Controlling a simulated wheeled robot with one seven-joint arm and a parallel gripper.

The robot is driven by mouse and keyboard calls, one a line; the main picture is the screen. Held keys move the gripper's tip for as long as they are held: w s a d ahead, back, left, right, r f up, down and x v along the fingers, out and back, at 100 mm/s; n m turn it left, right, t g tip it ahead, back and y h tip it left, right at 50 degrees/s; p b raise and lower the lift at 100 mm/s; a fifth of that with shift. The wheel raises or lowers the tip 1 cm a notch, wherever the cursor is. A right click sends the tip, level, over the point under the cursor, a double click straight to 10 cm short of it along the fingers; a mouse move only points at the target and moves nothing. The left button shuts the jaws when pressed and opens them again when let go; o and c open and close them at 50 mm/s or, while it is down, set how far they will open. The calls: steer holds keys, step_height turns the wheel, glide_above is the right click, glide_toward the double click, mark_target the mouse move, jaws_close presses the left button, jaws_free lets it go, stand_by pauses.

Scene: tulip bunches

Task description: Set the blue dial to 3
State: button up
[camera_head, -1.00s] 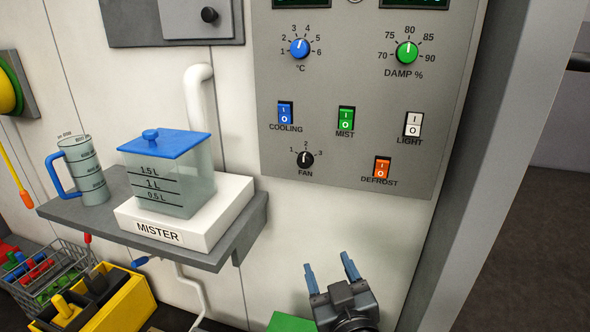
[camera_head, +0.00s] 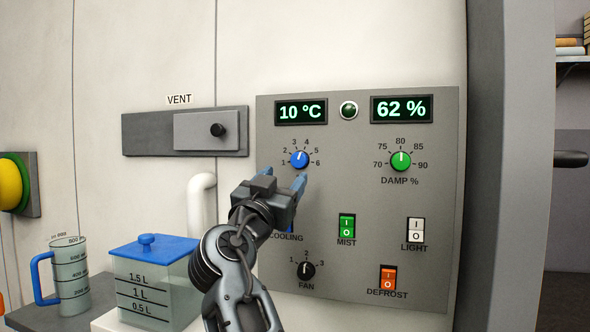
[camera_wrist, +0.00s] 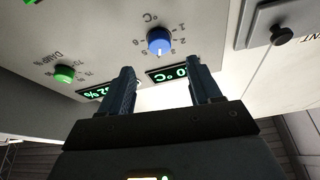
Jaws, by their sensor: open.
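The blue dial (camera_head: 299,160) is on the grey control panel, below the display reading 10 °C (camera_head: 301,112). Its scale runs from 1 to 6, and its white mark points nearly straight up, between 3 and 4. My gripper (camera_head: 283,177) is open and empty, just below and left of the dial in the head view. In the wrist view, which is upside down, the blue dial (camera_wrist: 160,40) shows beyond the gap between the two fingertips (camera_wrist: 160,68). The fingers look apart from the dial; the exact distance is hard to tell.
The green damp dial (camera_head: 400,161) is to the right, under a 62 % display (camera_head: 402,109). Below are the green mist switch (camera_head: 346,227), white light switch (camera_head: 415,231), orange defrost switch (camera_head: 388,278) and black fan dial (camera_head: 307,270). My gripper partly hides the cooling switch. A vent slider (camera_head: 207,131) is left.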

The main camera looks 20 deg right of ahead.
mark_target(298, 161)
steer(key=p+x, duration=0.1)
steer(key=x, duration=0.6)
steer(key=shift+w, duration=0.1)
steer(key=shift+d, duration=0.1)
steer(key=shift+c, duration=0.4)
steer(key=c, duration=1)
steer(key=shift+o, duration=0.2)
steer(key=shift+n, duration=0.3)
